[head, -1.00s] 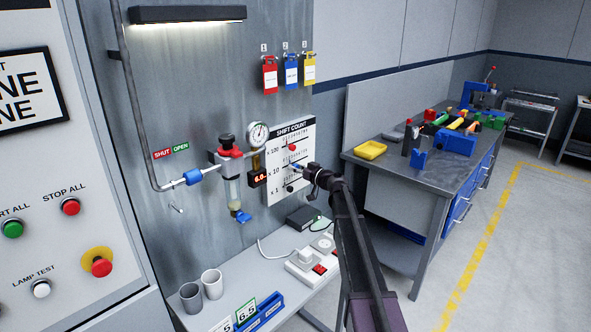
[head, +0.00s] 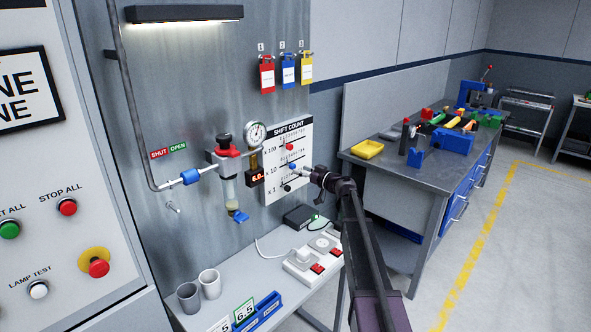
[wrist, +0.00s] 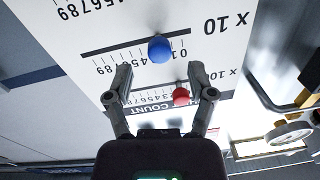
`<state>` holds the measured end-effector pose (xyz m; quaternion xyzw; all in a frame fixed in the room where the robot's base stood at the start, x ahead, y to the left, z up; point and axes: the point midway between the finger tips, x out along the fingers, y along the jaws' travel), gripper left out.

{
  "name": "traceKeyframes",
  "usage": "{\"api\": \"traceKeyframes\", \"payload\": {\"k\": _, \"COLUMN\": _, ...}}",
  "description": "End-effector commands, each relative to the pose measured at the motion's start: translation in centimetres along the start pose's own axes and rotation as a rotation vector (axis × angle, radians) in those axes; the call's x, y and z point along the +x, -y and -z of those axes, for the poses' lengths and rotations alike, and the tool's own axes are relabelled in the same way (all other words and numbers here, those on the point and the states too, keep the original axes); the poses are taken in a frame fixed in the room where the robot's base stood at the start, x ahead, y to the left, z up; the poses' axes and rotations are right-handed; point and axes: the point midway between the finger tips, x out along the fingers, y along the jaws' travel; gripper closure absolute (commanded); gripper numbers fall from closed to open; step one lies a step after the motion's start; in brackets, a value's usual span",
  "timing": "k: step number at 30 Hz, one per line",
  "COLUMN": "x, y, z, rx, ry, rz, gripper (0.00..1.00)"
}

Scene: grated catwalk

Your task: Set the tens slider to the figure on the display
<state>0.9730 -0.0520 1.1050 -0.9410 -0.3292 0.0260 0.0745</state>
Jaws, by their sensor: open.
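The white SHIFT COUNT board (head: 290,135) hangs on the metal panel with three slider rows. The blue knob of the x 10 row (head: 292,166) stands near the low end, just past the 1, and shows in the wrist view (wrist: 159,49). The red knob (head: 290,147) is on the x 100 row, also in the wrist view (wrist: 181,96). The black knob (head: 287,187) is on the x 1 row. A small display (head: 256,178) with orange figures reads about 6.0; its last part is unclear. My gripper (wrist: 159,75) is open and empty, facing the board, its fingers either side of the blue knob's line.
A valve and filter unit (head: 228,165) with a gauge (head: 256,133) stands left of the board. Below is a shelf (head: 222,300) with cups, a power strip (head: 312,264) and a black box (head: 299,216). A workbench (head: 390,173) stands to the right.

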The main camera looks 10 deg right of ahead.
Motion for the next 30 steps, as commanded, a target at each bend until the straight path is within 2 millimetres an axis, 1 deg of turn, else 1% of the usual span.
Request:
{"api": "traceKeyframes", "payload": {"k": 1, "x": -1.1, "y": 0.1, "z": 0.0, "rx": 0.0, "ry": 0.0, "rz": -0.002, "gripper": 0.29}}
{"api": "traceKeyframes", "payload": {"k": 6, "x": -3.9, "y": 0.1, "z": 0.0, "rx": 0.0, "ry": 0.0, "rz": -0.001, "gripper": 0.29}}
{"api": "traceKeyframes", "payload": {"k": 9, "x": -5.3, "y": 0.1, "z": 0.0, "rx": 0.0, "ry": 0.0, "rz": -0.002, "gripper": 0.29}}
{"api": "traceKeyframes", "payload": {"k": 13, "x": -6.6, "y": 0.1, "z": 0.0, "rx": 0.0, "ry": 0.0, "rz": 0.0, "gripper": 0.29}}
{"api": "traceKeyframes", "payload": {"k": 18, "x": -7.5, "y": 0.0, "z": 0.0, "rx": 0.0, "ry": 0.0, "rz": -0.001, "gripper": 0.29}}
{"api": "traceKeyframes", "payload": {"k": 30, "x": -7.5, "y": 0.1, "z": 0.0, "rx": 0.0, "ry": 0.001, "rz": 0.002, "gripper": 0.29}}
